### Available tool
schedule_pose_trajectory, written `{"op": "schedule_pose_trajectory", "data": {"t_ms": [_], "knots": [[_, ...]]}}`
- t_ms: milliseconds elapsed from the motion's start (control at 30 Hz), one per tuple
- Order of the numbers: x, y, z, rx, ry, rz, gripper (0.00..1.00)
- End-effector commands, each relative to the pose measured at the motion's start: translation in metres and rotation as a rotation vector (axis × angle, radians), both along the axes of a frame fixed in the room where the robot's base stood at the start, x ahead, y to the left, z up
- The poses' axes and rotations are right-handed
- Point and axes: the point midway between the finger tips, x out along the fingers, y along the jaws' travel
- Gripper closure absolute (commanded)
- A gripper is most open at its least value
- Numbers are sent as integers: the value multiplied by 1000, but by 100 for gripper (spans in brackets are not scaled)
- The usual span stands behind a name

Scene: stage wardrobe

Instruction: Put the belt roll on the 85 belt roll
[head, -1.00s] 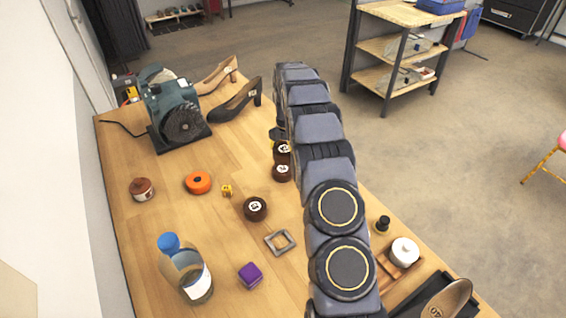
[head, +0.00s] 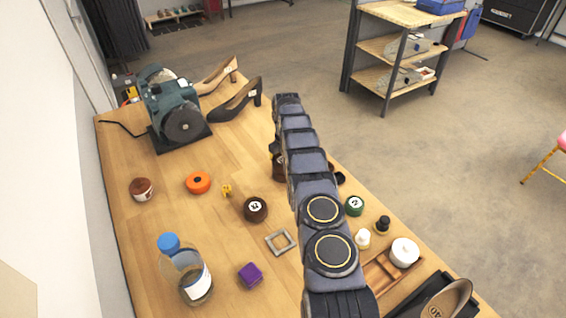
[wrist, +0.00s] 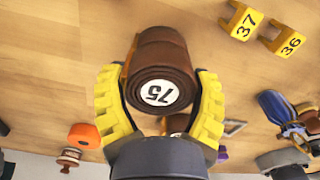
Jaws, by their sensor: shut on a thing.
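My gripper (wrist: 160,100) is shut on a brown belt roll (wrist: 158,72) with a white label reading 75, its yellow fingers on either side of it. In the head view my arm hides most of the gripper and the held roll. Another brown belt roll (head: 255,208) with a white label stands on the open table left of my arm; its number is too small to read surely. A brown piece (head: 279,168) shows at the arm's left edge, mostly covered. In the wrist view part of a brown thing (wrist: 178,125) shows behind the held roll.
A green roll (head: 354,205) and small bottles stand right of my arm. An orange roll (head: 198,182), a grey square frame (head: 281,242), a purple cube (head: 250,275) and a jar (head: 190,280) are on the left. Yellow number tags (wrist: 243,22) show in the wrist view. Bare table lies between.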

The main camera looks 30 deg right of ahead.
Motion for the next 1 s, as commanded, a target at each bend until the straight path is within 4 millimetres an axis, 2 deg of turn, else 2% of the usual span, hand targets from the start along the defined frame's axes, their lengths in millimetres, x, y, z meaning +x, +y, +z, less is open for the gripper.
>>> {"op": "schedule_pose_trajectory", "data": {"t_ms": [333, 367, 400, 433, 767, 867, 1000], "knots": [[0, 0, -3, -1, -1, 0, 67], [0, 0, -3, -1, -1, 0, 21], [0, 0, -3, -1, -1, 0, 4], [0, -1, -3, -1, -1, -1, 0], [0, 0, -1, -1, -1, -1, 0], [1, -1, 5, -2, -2, -1, 0], [1, -1, 23, -1, -4, -1, 0]]}}
